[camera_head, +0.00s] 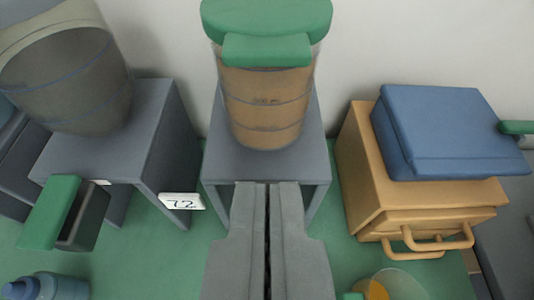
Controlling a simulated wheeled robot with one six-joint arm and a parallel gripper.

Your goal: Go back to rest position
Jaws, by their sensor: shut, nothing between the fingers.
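My gripper (268,187) shows at the bottom middle, its two grey fingers side by side with only a thin dark gap between them. It is shut and holds nothing. The fingertips overlap the front edge of a grey stand (225,165) in the picture. On that stand is a brown banded container (265,105) with a green top (265,20). I cannot tell the exact distance from the fingertips to the stand.
At left, a dark tilted vessel (70,85) is on another grey stand (150,125) with a label (180,201). At right, a blue box (445,130) sits on a tan cabinet (365,180) with protruding handles (440,243). A blue bottle (45,287) is at lower left. Green floor (165,255) shows between.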

